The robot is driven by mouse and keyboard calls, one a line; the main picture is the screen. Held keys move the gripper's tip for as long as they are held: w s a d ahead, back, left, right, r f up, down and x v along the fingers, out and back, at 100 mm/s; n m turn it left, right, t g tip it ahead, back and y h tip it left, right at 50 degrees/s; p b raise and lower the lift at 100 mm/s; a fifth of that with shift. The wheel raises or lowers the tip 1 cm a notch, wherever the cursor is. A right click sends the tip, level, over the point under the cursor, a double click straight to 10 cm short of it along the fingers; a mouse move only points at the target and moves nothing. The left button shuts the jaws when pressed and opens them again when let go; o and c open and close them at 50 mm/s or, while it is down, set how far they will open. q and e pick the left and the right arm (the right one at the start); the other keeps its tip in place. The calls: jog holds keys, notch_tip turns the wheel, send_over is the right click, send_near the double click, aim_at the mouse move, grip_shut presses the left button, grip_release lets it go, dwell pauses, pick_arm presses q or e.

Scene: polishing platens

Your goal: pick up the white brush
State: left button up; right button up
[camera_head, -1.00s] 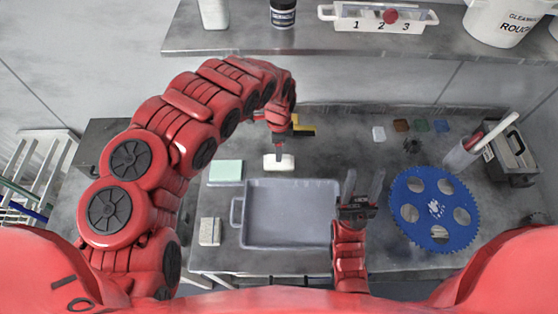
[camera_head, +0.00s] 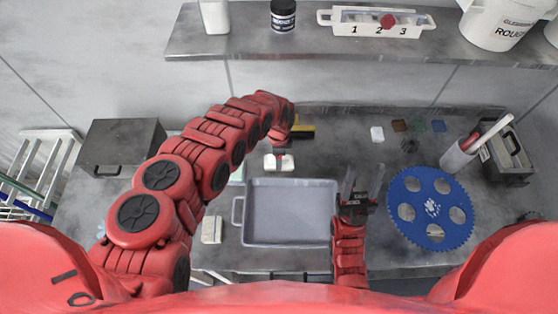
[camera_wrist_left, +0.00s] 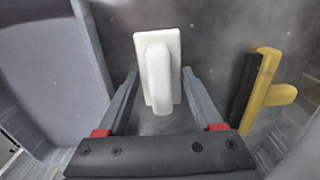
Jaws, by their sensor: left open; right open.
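The white brush (camera_head: 286,164) lies on the grey bench just behind the tray, partly hidden by my left arm in the head view. In the left wrist view the white brush (camera_wrist_left: 170,45) shows as a flat white base with a raised rounded handle. My left gripper (camera_wrist_left: 160,74) is open, its fingers on either side of the handle with gaps showing on both sides. In the head view my left gripper (camera_head: 280,154) is mostly hidden under its wrist. My right gripper (camera_head: 362,175) is open and empty, right of the tray.
A grey tray (camera_head: 290,242) stands in front of the brush. A yellow and black tool (camera_wrist_left: 262,92) lies close on the right in the wrist view. A blue toothed disc (camera_head: 432,180) is at right. A shelf (camera_head: 290,45) overhangs the back.

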pick_arm(q)
grip_shut()
jog(key=shift+r, duration=0.1)
dwell(0.4)
jog(key=shift+w+d+r, duration=0.1)
jog(key=shift+r, duration=0.5)
jog(key=shift+r+b, duration=1.05)
jog(key=shift+r, duration=3.3)
